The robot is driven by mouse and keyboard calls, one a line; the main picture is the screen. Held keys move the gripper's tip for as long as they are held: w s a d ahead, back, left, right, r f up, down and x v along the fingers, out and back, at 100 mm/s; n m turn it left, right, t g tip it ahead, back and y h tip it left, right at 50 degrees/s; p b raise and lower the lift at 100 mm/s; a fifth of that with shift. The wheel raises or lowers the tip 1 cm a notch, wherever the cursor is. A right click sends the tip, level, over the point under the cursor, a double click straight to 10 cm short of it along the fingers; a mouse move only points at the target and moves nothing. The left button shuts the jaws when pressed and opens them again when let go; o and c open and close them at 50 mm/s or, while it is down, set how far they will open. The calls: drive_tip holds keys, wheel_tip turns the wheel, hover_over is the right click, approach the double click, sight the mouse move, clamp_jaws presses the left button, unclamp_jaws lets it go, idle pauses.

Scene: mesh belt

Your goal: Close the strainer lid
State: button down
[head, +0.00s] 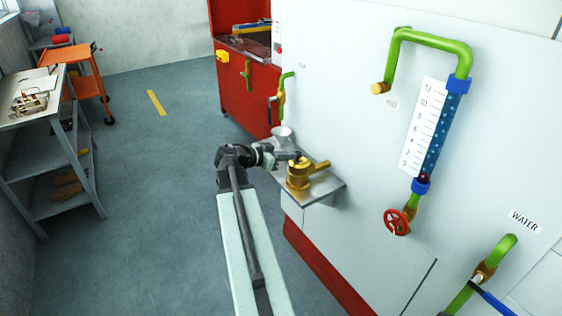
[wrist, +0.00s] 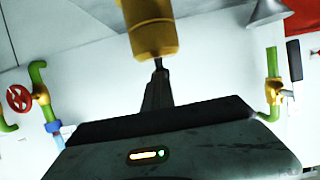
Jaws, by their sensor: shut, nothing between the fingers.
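The brass strainer (head: 299,179) stands on a small grey metal shelf on the white panel, with a stub pointing to the right. Its lid is too small in the head view for me to tell how far it is open. My gripper (head: 295,156) is shut and empty at the upper left of the strainer, close to its top. In the wrist view a yellow brass cylinder (wrist: 151,35), part of the strainer, hangs in from the top edge. The tip of my gripper (wrist: 158,66) lies just below its end in that picture; I cannot tell whether they touch.
The shelf (head: 328,187) juts from the panel, with a small grey funnel (head: 282,131) behind. A green pipe with a gauge (head: 430,125) and a red handwheel (head: 396,222) are to the right. A workbench (head: 40,95) stands at far left; the floor between is clear.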

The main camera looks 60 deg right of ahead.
drive_tip(key=f+b, duration=0.1)
drive_tip(key=a+f+b, duration=0.1)
drive_tip(key=f, duration=0.1)
drive_tip(key=shift+s, duration=0.15)
drive_tip(key=shift+a+f+b, duration=0.4)
drive_tip(key=shift+b, duration=0.05)
drive_tip(key=shift+w, duration=0.25)
drive_tip(key=b, duration=0.3)
approach(292, 166)
wheel_tip(292, 166, down, 5)
drive_tip(key=a, duration=0.2)
drive_tip(key=shift+w+r+h, duration=0.25)
drive_tip(key=shift+w+h, duration=0.05)
drive_tip(key=shift+w, duration=0.1)
